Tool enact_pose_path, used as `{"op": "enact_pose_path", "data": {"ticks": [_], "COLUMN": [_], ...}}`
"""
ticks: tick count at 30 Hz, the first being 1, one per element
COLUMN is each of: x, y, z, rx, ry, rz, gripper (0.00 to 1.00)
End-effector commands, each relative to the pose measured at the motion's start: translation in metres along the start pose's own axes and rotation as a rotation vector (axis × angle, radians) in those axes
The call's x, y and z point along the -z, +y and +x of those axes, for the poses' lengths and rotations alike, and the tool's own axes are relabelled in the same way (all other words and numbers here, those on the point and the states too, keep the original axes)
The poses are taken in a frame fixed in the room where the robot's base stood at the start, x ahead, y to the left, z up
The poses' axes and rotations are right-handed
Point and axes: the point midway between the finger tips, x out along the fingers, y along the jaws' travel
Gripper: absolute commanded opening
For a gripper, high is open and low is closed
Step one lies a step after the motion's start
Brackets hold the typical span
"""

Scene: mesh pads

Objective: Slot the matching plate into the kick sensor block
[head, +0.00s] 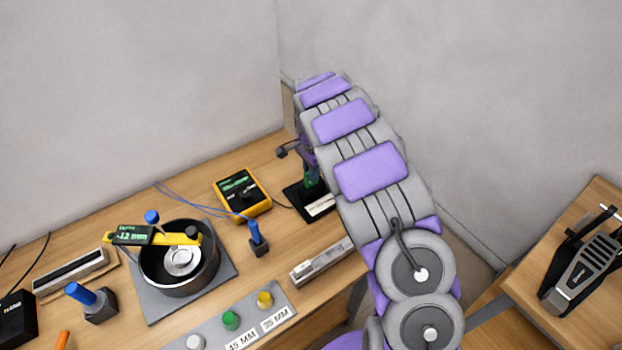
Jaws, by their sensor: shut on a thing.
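My gripper (306,158) shows only in part, behind the left edge of my arm, at the back right of the bench. It points down and is shut on a small, dark green plate (310,179). The plate is upright over a black block (296,203) with a white label, likely the kick sensor block. I cannot tell whether the plate's lower edge is in the slot or just above it. My arm hides the right side of the block.
A yellow multimeter (242,194) and a blue-topped plug (257,240) stand left of the block. A round black drum (180,275) carries a yellow caliper. A grey rail (322,262) lies at the bench's front edge. A pedal (585,270) sits on a separate table at right.

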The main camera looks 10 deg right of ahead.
Motion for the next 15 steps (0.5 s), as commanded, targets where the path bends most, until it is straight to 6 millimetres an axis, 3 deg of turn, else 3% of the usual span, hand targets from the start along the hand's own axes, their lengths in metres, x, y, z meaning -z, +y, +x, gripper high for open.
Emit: {"op": "enact_pose_path", "data": {"ticks": [7, 15], "x": [0.0, 0.0], "y": [0.001, 0.001], "z": [0.032, 0.034], "rx": [-0.004, -0.001], "ry": [-0.003, -0.001], "rz": [0.001, 0.001], "gripper": [0.0, 0.0]}}
